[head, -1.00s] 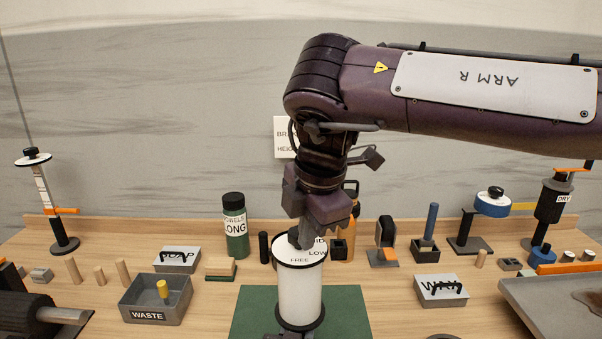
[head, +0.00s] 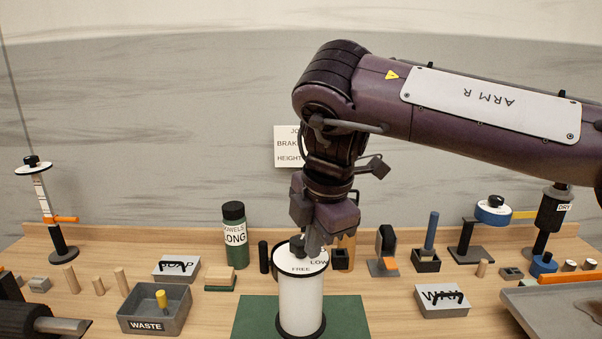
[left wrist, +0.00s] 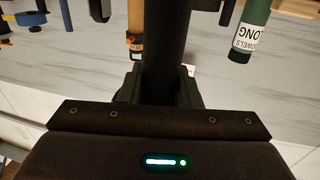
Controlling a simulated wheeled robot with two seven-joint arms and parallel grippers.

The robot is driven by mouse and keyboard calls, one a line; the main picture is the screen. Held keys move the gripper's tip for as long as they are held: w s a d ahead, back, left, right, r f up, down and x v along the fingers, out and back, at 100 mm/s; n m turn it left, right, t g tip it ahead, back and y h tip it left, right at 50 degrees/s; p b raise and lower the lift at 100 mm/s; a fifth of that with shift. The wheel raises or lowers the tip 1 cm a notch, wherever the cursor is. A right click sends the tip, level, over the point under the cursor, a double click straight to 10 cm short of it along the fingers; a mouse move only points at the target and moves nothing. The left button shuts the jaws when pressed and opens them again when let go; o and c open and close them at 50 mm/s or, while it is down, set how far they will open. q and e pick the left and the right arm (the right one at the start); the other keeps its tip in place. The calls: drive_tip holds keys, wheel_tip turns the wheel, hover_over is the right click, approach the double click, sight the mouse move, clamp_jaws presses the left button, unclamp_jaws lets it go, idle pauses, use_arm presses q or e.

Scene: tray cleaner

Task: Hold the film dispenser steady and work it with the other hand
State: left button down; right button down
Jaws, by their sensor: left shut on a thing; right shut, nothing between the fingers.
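The film dispenser (head: 301,306) is an upright white drum with black rims on a dark green mat (head: 348,316). Its white top reads FREE and LOW and carries a small black knob (head: 297,243). My right gripper (head: 314,247) points down at the top, just right of the knob, shut and empty; whether it touches is unclear. My left gripper (left wrist: 160,92) shows in the left wrist view, shut around a dark upright part (left wrist: 163,45), apparently of the dispenser. The head view does not show the left gripper.
A WAX-like labelled grey box (head: 441,304) and a grey tray (head: 545,310) lie right. Small blocks and stands line the back.

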use_arm(q)
drive_tip(key=shift+f, duration=0.15)
use_arm(e)
drive_tip(key=shift+s+d, duration=0.25)
drive_tip(key=shift+r, duration=0.2)
drive_tip(key=v, duration=0.3)
drive_tip(key=w+v, duration=0.1)
drive_tip(key=v, duration=0.1)
drive_tip(key=shift+a+r, duration=0.35)
drive_tip(key=shift+r, duration=0.05)
